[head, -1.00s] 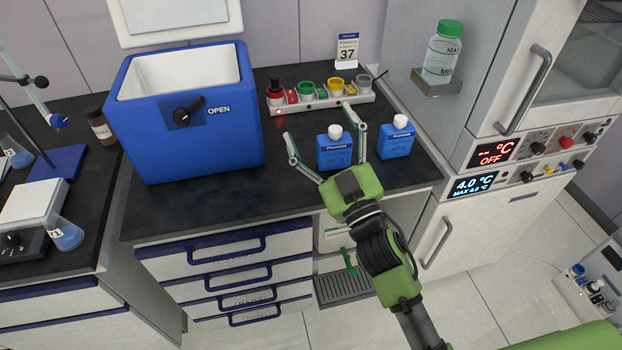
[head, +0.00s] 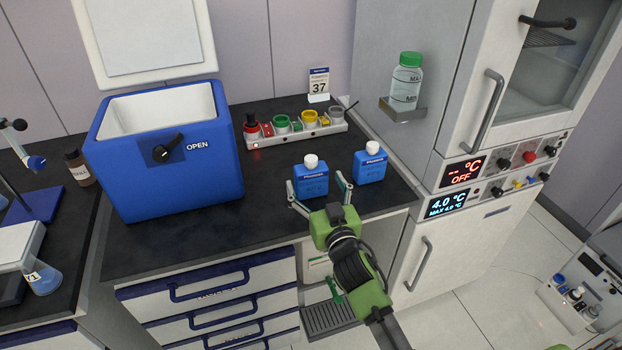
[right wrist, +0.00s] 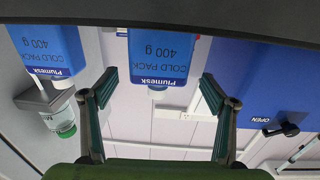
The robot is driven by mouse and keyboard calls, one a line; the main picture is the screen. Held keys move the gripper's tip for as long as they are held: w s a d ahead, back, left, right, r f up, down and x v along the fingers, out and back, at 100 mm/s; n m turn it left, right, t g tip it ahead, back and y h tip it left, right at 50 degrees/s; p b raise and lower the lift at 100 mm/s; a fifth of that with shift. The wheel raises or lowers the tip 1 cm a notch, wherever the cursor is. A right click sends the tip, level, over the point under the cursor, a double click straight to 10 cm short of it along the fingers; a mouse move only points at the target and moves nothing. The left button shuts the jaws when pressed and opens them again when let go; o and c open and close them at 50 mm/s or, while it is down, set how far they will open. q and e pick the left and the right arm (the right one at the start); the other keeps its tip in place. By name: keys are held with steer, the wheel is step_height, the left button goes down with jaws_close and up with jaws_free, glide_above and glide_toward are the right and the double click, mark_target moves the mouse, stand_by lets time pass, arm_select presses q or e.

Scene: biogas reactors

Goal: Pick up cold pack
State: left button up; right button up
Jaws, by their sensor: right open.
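Two blue cold packs with white caps stand upright on the dark bench. The left cold pack (head: 311,182) is between the fingers of my right gripper (head: 316,190), which is open. In the right wrist view, which is upside down, this pack (right wrist: 160,48) shows its "COLD PACK 400 g" label, centred ahead of the spread fingers (right wrist: 158,90); I see a gap on both sides. The other cold pack (head: 370,166) stands to its right, outside the fingers, and also shows in the wrist view (right wrist: 48,42). My left gripper is not in view.
A blue cooler box (head: 165,170) with its lid up stands left on the bench. Behind the packs are a rack of coloured caps (head: 293,132) and a "37" sign (head: 319,86). A green-capped bottle (head: 406,80) sits on a cabinet shelf at right.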

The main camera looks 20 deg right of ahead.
mark_target(314, 177)
steer(key=w, duration=0.4)
steer(key=shift+w+d, duration=0.1)
steer(key=shift+w, duration=0.25)
steer(key=c, duration=1.5)
steer(key=shift+r, duration=0.15)
